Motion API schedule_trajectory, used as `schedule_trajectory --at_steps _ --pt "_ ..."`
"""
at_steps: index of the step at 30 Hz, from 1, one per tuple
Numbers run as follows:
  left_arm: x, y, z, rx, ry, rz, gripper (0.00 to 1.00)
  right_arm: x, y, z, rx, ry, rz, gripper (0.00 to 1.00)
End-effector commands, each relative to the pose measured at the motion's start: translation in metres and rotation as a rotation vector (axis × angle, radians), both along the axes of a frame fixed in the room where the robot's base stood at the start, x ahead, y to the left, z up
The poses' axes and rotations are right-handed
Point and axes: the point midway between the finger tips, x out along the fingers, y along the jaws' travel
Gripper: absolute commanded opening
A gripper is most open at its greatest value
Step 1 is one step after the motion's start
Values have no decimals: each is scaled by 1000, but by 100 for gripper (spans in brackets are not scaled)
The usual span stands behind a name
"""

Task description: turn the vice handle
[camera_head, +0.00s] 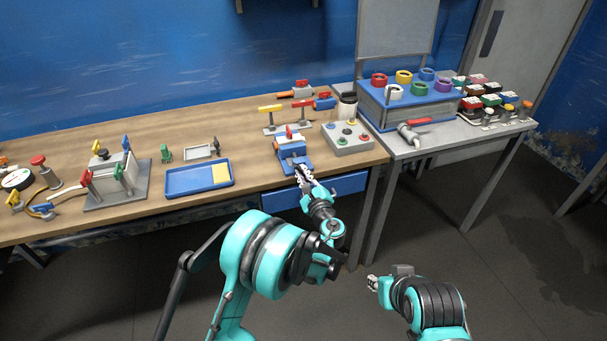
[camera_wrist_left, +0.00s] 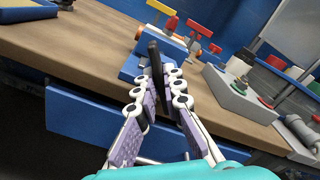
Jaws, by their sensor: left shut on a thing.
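The blue vice (camera_head: 293,153) stands near the front edge of the wooden bench in the head view, and also shows in the left wrist view (camera_wrist_left: 133,68). Its dark handle (camera_wrist_left: 155,62) is a bar standing near upright, slightly tilted, in the left wrist view. My left gripper (camera_head: 302,174) reaches the front of the vice and is shut on the handle, with the bar between its fingers (camera_wrist_left: 158,92). In the head view the handle is mostly hidden by the gripper. My right gripper (camera_head: 372,283) hangs low off the bench, away from the vice; its finger opening is too small to judge.
Right of the vice is a grey button box (camera_head: 348,141); left is a blue tray (camera_head: 185,184) with a yellow patch. Yellow and red levers (camera_head: 272,109) stand behind. A blue drawer (camera_head: 345,184) lies below the bench edge. A grey side table (camera_head: 455,137) stands right.

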Motion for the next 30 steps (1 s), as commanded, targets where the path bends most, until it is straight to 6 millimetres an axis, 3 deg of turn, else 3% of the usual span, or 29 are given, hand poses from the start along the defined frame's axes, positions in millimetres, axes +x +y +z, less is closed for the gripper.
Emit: schedule_trajectory --at_steps 15,30 --pt "-1 1 -2 -427 -137 0 0 0 0 0 0 0 0 29" --pt "-1 1 -3 -605 -195 1 0 0 0 0 0 0 0 29"
